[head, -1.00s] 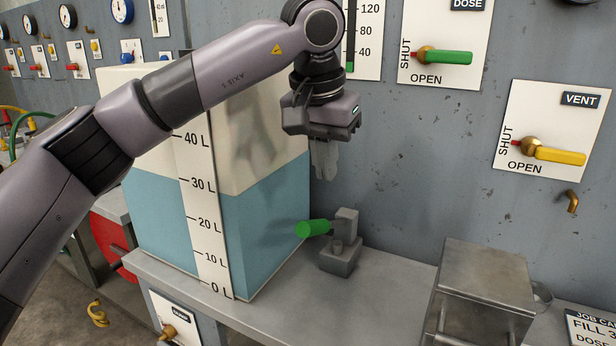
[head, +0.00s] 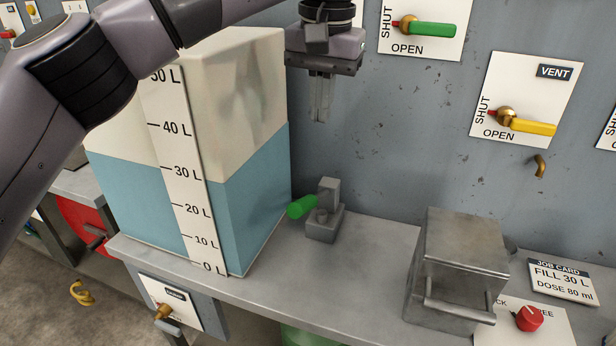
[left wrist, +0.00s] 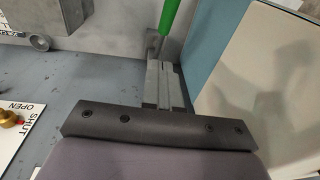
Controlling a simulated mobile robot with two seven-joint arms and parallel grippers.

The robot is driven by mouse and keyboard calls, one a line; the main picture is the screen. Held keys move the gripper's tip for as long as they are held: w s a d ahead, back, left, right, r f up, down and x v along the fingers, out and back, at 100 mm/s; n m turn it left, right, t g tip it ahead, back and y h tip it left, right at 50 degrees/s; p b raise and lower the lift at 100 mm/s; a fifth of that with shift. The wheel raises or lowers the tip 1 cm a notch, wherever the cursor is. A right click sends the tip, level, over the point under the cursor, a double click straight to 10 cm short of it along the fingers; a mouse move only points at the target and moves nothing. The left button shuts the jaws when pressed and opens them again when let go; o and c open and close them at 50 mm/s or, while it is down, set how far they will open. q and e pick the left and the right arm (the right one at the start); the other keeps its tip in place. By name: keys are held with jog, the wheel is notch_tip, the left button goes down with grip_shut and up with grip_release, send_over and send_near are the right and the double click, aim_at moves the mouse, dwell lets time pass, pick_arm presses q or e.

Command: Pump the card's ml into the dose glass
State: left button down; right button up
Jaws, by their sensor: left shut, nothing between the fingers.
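The job card (head: 562,282) reads FILL 30 L and DOSE 80 ml. A small grey pump block (head: 325,220) with a green handle (head: 302,207) stands on the bench beside the tank; the handle sticks out to the left and tilts slightly down. The green handle also shows in the left wrist view (left wrist: 170,15). My left gripper (head: 320,118) is shut and empty, pointing down above and behind the pump, apart from it. Its fingers also show in the left wrist view (left wrist: 163,68). I cannot make out the dose glass clearly in the head view; the metal box may hide it.
A tank (head: 262,205) of blue liquid, level near the 30 L mark, stands left of the pump. A metal box with a bar (head: 465,245) stands on the right. Green (head: 432,29) and yellow (head: 530,127) valve levers lie horizontal. The bench (head: 375,255) between pump and box is clear.

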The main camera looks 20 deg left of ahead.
pick_arm(q)
send_over(309, 199)
jog(key=f, duration=1.1)
jog(key=shift+w+d+f+b, duration=0.25)
jog(key=shift+w+f+b, duration=0.05)
jog(key=shift+f+b, duration=0.1)
jog(key=shift+s+a+f, duration=0.15)
jog(key=shift+s+f, duration=0.35)
jog(key=shift+f, duration=0.35)
pick_arm(e)
jog(key=shift+a+f, duration=0.1)
jog(key=shift+f, duration=0.1)
jog(key=shift+f, duration=0.1)
